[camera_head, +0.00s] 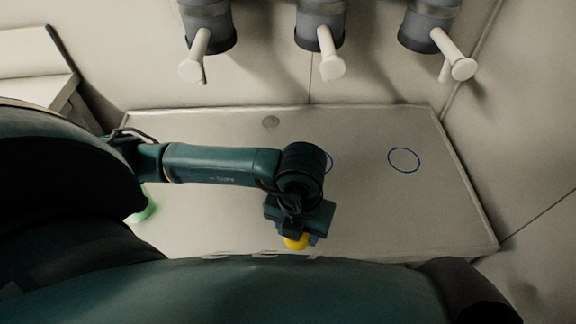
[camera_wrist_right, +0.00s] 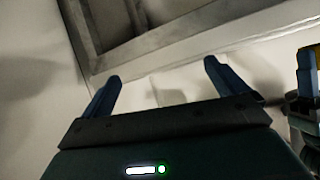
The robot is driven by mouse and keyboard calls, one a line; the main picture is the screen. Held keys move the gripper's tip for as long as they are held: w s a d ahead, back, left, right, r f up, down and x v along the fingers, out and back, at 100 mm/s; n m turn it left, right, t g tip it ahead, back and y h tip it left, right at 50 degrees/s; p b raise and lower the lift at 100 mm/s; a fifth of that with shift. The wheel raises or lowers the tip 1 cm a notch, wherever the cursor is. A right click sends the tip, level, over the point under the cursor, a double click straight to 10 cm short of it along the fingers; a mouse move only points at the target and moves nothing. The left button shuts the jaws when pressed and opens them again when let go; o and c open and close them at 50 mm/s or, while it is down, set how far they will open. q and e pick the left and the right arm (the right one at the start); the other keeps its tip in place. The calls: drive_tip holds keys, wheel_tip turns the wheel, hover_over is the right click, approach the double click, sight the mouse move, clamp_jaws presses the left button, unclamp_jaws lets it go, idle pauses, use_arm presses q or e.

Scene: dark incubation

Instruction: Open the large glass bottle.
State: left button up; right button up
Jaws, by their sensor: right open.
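My left gripper (camera_head: 298,238) points down over the near part of the pale bench top in the head view. A rounded yellow thing (camera_head: 296,243) shows between its blue fingertips, and the gripper looks shut on it. The yellow thing also shows at the right edge of the right wrist view (camera_wrist_right: 317,57), beside a blue finger. I cannot tell whether it is a bottle cap. No large glass bottle can be made out. My right gripper (camera_wrist_right: 160,85) is open and empty in the right wrist view; it is hidden in the head view.
The pale bench top (camera_head: 230,225) has a raised rim. A greenish thing (camera_head: 143,208) is partly hidden at left. Three grey cylinders with pale handles (camera_head: 325,50) hang behind.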

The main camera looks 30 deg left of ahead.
use_arm(q)
drive_tip(key=w+a+b, duration=0.1)
drive_tip(key=w+a, duration=0.1)
drive_tip(key=w, duration=0.2)
drive_tip(key=w+a, duration=0.3)
drive_tip(key=w, duration=0.1)
drive_tip(key=w+a+b, duration=0.1)
drive_tip(key=w+a, duration=0.1)
drive_tip(key=w, duration=0.2)
drive_tip(key=shift+w+a+f+b, duration=0.1)
drive_tip(key=shift+w+a+b, duration=0.15)
drive_tip(key=shift+a+b, duration=0.1)
drive_tip(key=shift+w+a, duration=0.45)
drive_tip(key=shift+w, duration=0.3)
wheel_tip(320, 180, down, 3)
drive_tip(key=b, duration=0.2)
drive_tip(key=shift+b, duration=0.3)
drive_tip(key=shift+w+f, duration=0.1)
drive_tip(key=shift+f, duration=0.15)
drive_tip(key=shift+r, duration=0.15)
drive_tip(key=o, duration=1.1)
use_arm(e)
drive_tip(key=shift+s+d+f+m+t, duration=0.1)
drive_tip(key=shift+d+f+m+t, duration=0.1)
drive_tip(key=shift+f+t, duration=0.15)
drive_tip(key=shift+d+f+m+t, duration=0.1)
drive_tip(key=shift+f+m+t, duration=0.15)
drive_tip(key=shift+f, duration=0.2)
